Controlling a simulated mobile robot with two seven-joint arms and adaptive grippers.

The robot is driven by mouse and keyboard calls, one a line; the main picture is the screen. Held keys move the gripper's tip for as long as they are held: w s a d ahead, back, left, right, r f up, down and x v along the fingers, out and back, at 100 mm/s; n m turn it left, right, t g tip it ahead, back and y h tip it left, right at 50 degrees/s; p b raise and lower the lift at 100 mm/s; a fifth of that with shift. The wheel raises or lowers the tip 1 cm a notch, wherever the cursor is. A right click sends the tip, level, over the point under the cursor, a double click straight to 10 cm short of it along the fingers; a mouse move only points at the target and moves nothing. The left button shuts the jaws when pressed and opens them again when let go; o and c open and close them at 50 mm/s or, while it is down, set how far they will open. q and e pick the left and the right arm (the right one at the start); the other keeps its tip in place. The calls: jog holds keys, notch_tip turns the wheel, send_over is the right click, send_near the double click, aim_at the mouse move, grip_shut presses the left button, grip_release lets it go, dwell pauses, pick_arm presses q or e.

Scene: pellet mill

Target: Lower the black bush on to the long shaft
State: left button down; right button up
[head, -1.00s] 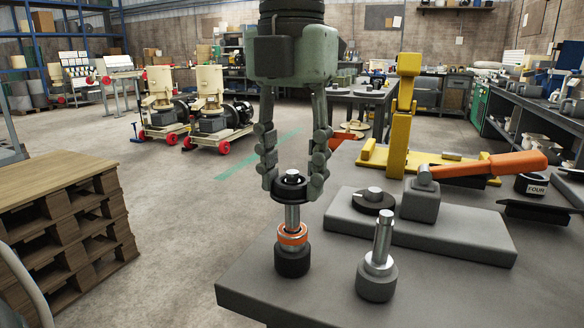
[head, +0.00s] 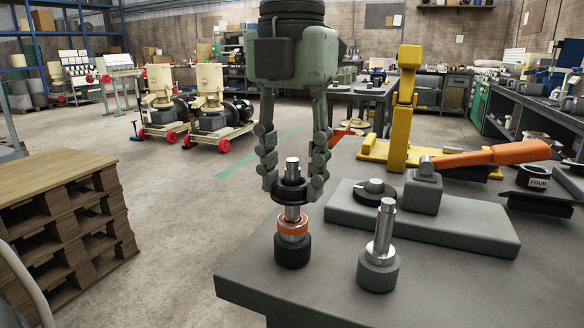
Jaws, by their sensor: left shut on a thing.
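The long shaft (head: 292,170) stands upright in a dark base (head: 292,250) near the table's left edge. An orange ring (head: 292,227) sits around its lower part. The black bush (head: 290,193) is around the shaft, above the orange ring and apart from it; the shaft's bright top sticks up through it. My left gripper (head: 292,186) points down and is shut on the bush, one finger on each side. A shorter stepped shaft (head: 385,230) stands in a grey base to the right. My right gripper does not show.
A grey plate (head: 440,225) with a black ring (head: 374,190) and a grey block (head: 423,190) lies behind the shafts. A yellow stand (head: 404,110) and an orange lever (head: 495,155) are further back. Stacked pallets (head: 70,215) stand left of the grey table (head: 330,290).

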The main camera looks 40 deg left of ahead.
aim_at(292, 194)
pick_arm(q)
jog(key=shift+f+b, duration=1.1)
jog(key=shift+f, duration=0.4)
jog(key=c, duration=0.9)
grip_release()
jog(key=shift+o, duration=0.4)
jog(key=o, duration=0.5)
jog(key=shift+r, duration=0.15)
